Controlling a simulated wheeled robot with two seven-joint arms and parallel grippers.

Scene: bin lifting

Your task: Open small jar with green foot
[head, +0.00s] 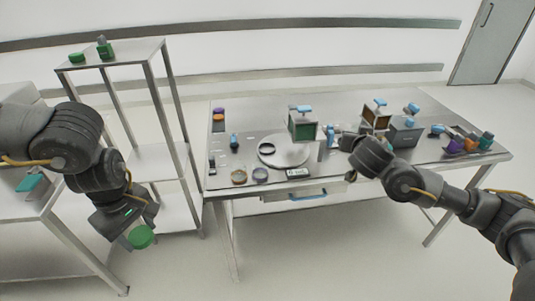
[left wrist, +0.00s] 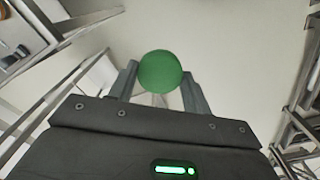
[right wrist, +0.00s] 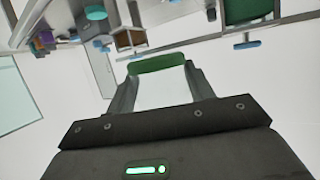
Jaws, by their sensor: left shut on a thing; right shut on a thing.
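My left gripper (head: 135,226) hangs low at the left, in front of the shelf rack and clear of any surface. It is shut on a round green piece (head: 141,236), which shows as a flat green disc between the fingers in the left wrist view (left wrist: 160,71). My right gripper is over the table, mostly hidden behind its own arm in the head view. In the right wrist view it is shut on a green-edged piece (right wrist: 157,62) between its fingertips. I cannot tell from these views which piece is lid and which is jar foot. The two pieces are well apart.
The rack's top shelf (head: 120,52) holds a green lid (head: 77,58) and a green jar (head: 104,47). The steel table (head: 345,170) carries a round plate (head: 285,158), a green-fronted box (head: 303,123), a grey bin (head: 404,132) and small jars. Floor between rack and table is clear.

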